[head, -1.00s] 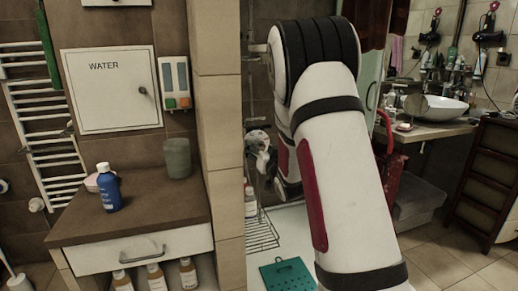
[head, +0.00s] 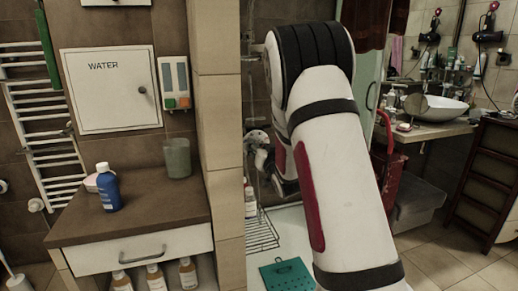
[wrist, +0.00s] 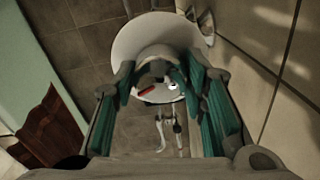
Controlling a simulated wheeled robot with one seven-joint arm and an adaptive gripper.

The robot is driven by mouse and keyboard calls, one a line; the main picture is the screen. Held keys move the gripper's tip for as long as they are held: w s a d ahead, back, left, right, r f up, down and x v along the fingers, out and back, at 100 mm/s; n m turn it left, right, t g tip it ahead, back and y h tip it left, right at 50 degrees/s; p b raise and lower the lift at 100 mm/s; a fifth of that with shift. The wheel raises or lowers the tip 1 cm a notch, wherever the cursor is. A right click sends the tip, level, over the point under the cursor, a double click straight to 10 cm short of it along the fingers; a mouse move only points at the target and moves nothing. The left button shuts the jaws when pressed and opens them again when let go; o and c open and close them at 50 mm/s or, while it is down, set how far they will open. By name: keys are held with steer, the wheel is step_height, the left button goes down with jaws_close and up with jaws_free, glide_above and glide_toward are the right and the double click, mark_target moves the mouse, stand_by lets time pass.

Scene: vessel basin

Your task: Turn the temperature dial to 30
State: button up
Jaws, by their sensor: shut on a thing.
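The temperature dial (wrist: 158,60) is a grey knob in front of a round white plate (wrist: 130,45) in the wrist view. A red mark and a small white mark show below the knob; I cannot read any number. My gripper (wrist: 160,78) has teal-padded fingers on both sides of the knob and is shut on it. In the head view, the round plate (head: 257,137) shows small on the shower wall, left of my arm. My gripper (head: 263,160) is dark and small there, and my arm hides part of that area.
A tiled wall edge (head: 222,140) stands left of my arm. A wire rack (head: 262,235) and a teal mat (head: 288,276) lie below. A counter (head: 140,205) with a blue bottle (head: 108,188) is at left. A red frame (head: 390,150) stands right of my arm.

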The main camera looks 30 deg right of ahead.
steer(key=n+b, duration=0.3)
steer(key=b, duration=0.1)
steer(key=shift+f+n, duration=0.15)
steer(key=shift+n, duration=0.25)
steer(key=n+b, duration=0.5)
steer(key=b, duration=0.1)
steer(key=shift+a, duration=0.1)
steer(key=n+b, duration=0.5)
steer(key=b, duration=0.1)
steer(key=shift+n+b, duration=0.3)
steer(key=shift+b, duration=0.1)
steer(key=n+b, duration=0.3)
steer(key=shift+b, duration=0.3)
steer(key=o, duration=1.2)
steer(key=shift+c, duration=0.2)
